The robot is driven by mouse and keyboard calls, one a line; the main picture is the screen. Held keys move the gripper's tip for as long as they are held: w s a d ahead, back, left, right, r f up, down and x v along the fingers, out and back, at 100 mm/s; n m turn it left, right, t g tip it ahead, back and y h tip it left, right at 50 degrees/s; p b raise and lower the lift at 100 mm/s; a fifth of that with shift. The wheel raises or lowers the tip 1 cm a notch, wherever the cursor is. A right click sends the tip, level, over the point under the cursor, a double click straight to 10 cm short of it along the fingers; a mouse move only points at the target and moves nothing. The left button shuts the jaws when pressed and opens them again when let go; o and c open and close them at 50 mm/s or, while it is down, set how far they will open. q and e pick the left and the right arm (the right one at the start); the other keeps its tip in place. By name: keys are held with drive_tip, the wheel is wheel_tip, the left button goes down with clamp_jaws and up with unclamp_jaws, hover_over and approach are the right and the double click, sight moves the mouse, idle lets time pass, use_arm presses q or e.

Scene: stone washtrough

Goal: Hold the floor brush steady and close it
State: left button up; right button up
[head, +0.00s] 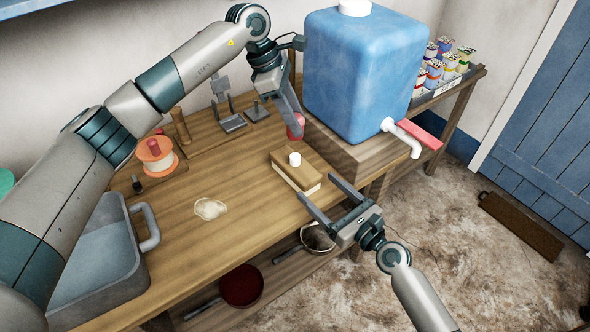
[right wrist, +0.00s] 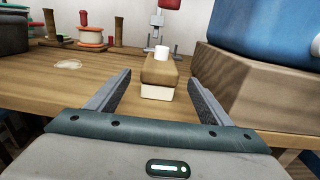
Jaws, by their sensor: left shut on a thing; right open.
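The floor brush (head: 301,167) is a wooden block with pale bristles and a white round neck (head: 295,159) on top. It lies on the wooden bench, and in the right wrist view the brush (right wrist: 160,72) is centred beyond the fingers. My left gripper (head: 294,116) is shut on a small red cylindrical piece (head: 296,127), held behind and above the brush. The red piece also shows at the top of the right wrist view (right wrist: 170,4). My right gripper (head: 319,187) is open at the bench's front edge, its fingers pointing at the brush, apart from it.
A blue water tank (head: 357,75) with a white tap (head: 402,138) stands on a wooden block to the right. A grey basin (head: 95,270), orange spool (head: 157,156) and metal stand (head: 228,112) are on the bench. Bench surface left of the brush is mostly clear, with a pale puddle (head: 210,208).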

sight(294, 165)
drive_tip(key=x, duration=1.1)
drive_tip(key=shift+w+a, duration=0.2)
drive_tip(key=shift+a, duration=0.05)
drive_tip(key=shift+c, duration=0.5)
drive_tip(key=c, duration=1.5)
use_arm(q)
drive_tip(key=shift+f, duration=2.5)
